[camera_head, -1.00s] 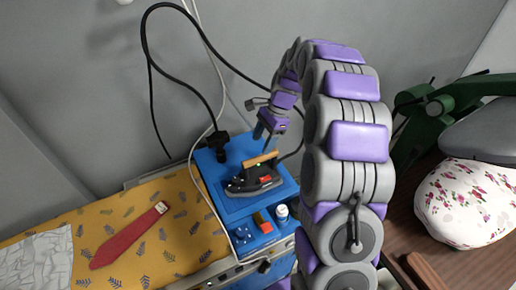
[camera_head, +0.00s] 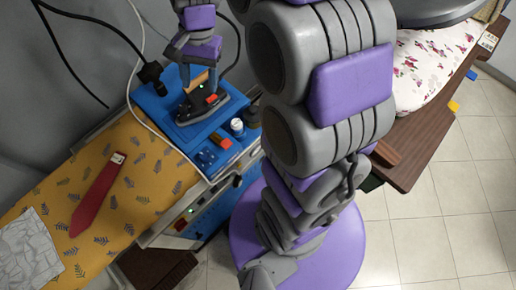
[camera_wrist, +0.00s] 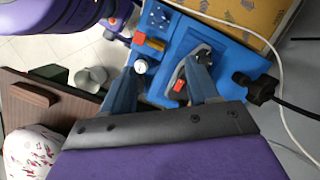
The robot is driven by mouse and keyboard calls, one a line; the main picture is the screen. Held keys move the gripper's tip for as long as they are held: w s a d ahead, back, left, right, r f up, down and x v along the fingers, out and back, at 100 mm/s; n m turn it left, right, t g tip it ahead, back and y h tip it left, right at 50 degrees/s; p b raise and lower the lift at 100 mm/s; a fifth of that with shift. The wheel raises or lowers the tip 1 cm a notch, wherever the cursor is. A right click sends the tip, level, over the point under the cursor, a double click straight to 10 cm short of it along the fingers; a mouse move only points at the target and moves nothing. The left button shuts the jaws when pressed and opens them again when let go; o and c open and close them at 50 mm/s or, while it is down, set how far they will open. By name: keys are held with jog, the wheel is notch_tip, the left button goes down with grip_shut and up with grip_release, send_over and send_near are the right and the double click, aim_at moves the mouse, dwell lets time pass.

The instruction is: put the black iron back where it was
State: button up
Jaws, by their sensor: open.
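My gripper (camera_head: 199,79) is open at the iron's handle in the head view and holds nothing. In the wrist view, the open gripper (camera_wrist: 161,88) has one finger over part of the iron (camera_wrist: 181,88) and the other off to its left. That finger hides some of the iron. I cannot tell whether the fingers touch the handle.
A red tie (camera_head: 98,195) lies on the patterned board (camera_head: 150,185). A pale cable and a black cable (camera_head: 95,22) run nearby. A wooden table (camera_head: 425,140) is at right.

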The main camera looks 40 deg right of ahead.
jog(key=s+n+h, duration=0.2)
jog(key=s+n, duration=0.7)
jog(key=s, duration=1.4)
jog(key=shift+s+d+h, duration=0.25)
jog(key=shift+s+h, duration=0.15)
